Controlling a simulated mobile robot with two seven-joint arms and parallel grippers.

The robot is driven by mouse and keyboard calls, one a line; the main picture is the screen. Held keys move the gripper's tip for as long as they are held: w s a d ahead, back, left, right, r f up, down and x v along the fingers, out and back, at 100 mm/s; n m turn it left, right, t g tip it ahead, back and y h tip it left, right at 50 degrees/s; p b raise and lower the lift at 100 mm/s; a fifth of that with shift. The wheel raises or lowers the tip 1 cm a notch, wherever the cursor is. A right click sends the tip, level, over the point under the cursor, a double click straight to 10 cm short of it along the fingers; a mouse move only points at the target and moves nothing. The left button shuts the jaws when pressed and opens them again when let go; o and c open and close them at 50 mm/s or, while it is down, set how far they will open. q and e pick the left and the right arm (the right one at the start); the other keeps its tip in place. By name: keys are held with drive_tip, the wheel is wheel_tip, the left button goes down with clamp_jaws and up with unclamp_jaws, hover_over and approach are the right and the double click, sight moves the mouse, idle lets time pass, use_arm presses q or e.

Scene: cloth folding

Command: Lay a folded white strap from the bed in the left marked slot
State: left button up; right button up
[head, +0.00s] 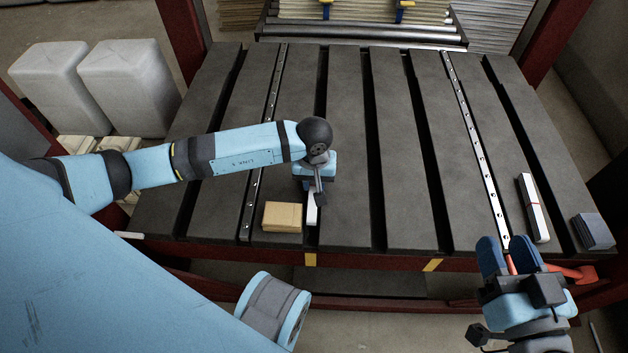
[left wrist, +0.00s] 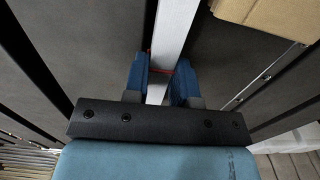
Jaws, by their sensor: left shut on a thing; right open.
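My left gripper (head: 314,186) points down over the front middle of the dark slatted bed (head: 345,215), shut on a folded white strap (head: 312,209). In the left wrist view the strap (left wrist: 176,28) runs lengthwise between the blue fingers (left wrist: 161,82), with a red band at the grip. The strap is at the slot in line with the left yellow mark (head: 310,260); I cannot tell whether it rests in it. A second white strap (head: 534,207) with a red band lies on the bed at the right. My right gripper (head: 509,256) is open at the front right edge.
A tan block (head: 283,217) sits just left of the held strap; it also shows in the left wrist view (left wrist: 270,15). A grey-blue stack (head: 593,231) lies at the right corner. An orange-red tool (head: 572,273) is beside my right gripper. Another yellow mark (head: 433,265) is on the front edge.

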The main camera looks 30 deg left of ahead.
use_arm(q)
drive_tip(key=o, duration=1)
drive_tip(key=shift+r+p, duration=2.6)
drive_tip(key=shift+r, duration=1.45)
drive_tip(key=shift+f, duration=0.1)
